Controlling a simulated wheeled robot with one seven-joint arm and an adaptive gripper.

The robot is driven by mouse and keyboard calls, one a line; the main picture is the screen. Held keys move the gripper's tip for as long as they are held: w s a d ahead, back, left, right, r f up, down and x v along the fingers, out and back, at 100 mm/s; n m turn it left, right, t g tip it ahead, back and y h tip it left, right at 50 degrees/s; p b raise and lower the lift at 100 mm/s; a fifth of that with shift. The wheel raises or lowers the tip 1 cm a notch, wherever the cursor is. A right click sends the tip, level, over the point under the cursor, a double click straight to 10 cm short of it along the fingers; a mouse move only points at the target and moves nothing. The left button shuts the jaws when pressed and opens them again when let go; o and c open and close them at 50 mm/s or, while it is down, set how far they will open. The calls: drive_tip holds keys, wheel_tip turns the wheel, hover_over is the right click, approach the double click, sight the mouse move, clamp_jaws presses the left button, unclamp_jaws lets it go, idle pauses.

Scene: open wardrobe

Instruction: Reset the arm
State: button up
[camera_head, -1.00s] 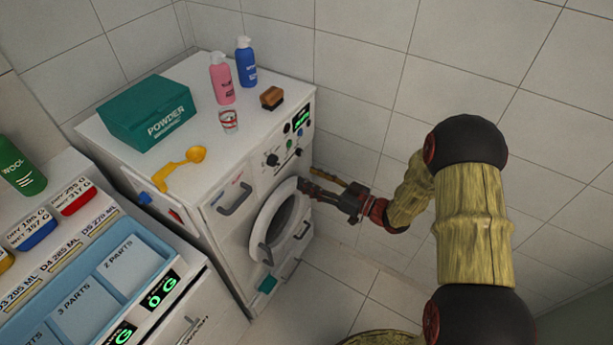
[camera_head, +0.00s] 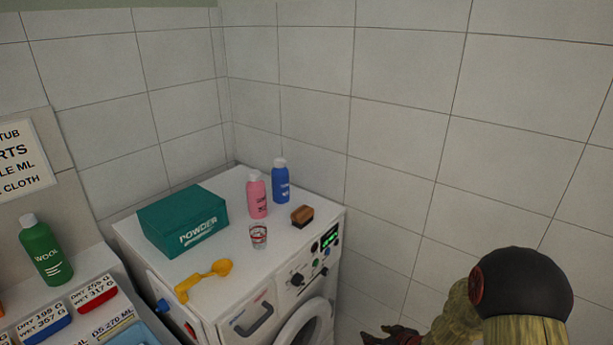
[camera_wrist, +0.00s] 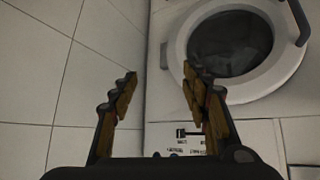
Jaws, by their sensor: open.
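My gripper (camera_wrist: 160,85) is open and empty in the wrist view, its two wooden-looking fingers apart. In front of it is the washing machine (camera_wrist: 185,135), with its round door (camera_wrist: 272,85) on the right; the glass looks dark. In the head view only a dark part of my gripper shows at the bottom edge, right of the washing machine (camera_head: 205,262), and its fingertips cannot be made out. My arm bends at the lower right of that view. The machine's round door (camera_head: 300,325) is cut off by the lower edge.
On the machine stand a green powder box (camera_head: 182,218), pink bottle (camera_head: 257,196), blue bottle (camera_head: 281,181), small cup (camera_head: 259,236), brush (camera_head: 302,215) and yellow scoop (camera_head: 203,279). A green wool bottle (camera_head: 46,250) stands left. A tiled wall (camera_head: 400,130) is behind and right.

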drive_tip(key=s+d+r+m+g+h, duration=0.45)
drive_tip(key=s+d+r, duration=0.35)
drive_tip(key=s+r, duration=0.45)
drive_tip(key=s+a+r, duration=0.3)
drive_tip(key=s+r, duration=0.3)
drive_tip(key=r, duration=0.1)
drive_tip(key=s+a+r+t, duration=0.1)
drive_tip(key=s+a+r, duration=0.3)
drive_tip(key=r, duration=0.4)
drive_tip(key=s+a+r+y, duration=0.1)
drive_tip(key=s+a+r, duration=0.3)
drive_tip(key=s+r, duration=0.3)
drive_tip(key=shift+s+a+r+m+t, duration=0.2)
drive_tip(key=shift+s+r+m+t, duration=0.15)
drive_tip(key=shift+r, duration=0.25)
drive_tip(key=c, duration=0.3)
